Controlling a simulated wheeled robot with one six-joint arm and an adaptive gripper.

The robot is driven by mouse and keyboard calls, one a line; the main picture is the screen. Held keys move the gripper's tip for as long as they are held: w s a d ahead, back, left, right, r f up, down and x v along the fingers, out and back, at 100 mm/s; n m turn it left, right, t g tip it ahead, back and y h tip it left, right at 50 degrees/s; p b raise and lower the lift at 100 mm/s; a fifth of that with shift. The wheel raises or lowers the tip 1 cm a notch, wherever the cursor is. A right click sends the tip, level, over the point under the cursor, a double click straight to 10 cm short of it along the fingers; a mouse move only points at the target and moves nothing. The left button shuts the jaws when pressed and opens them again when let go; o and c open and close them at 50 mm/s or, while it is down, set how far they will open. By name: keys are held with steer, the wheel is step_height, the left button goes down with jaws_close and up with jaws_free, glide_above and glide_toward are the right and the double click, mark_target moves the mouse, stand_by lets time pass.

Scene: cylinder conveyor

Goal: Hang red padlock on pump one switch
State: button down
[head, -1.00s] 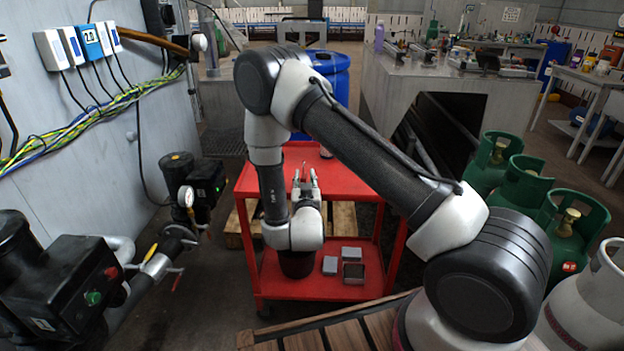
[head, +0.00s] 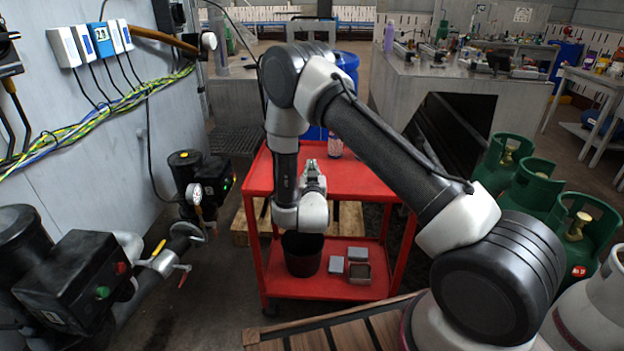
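My gripper (head: 313,168) is over the red cart's top (head: 365,178), pointing away from the camera. Its fingers look close together, but whether they hold anything is too small to tell. I cannot make out a red padlock. A black pump box with red and green buttons (head: 80,278) is at the lower left. A second black pump unit with a small green light (head: 208,180) stands farther back, by the wall. No label shows which is pump one.
A can (head: 335,146) stands on the cart top behind my gripper. A black bucket (head: 302,252) and small grey boxes (head: 358,256) sit on the lower shelf. Pipes with a gauge (head: 193,194) run at left. Green gas cylinders (head: 532,186) stand at right.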

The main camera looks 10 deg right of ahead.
steer(key=shift+r, duration=0.1)
step_height(320, 180, up, 10)
stand_by(0.5)
steer(key=shift+a, duration=0.1)
stand_by(0.8)
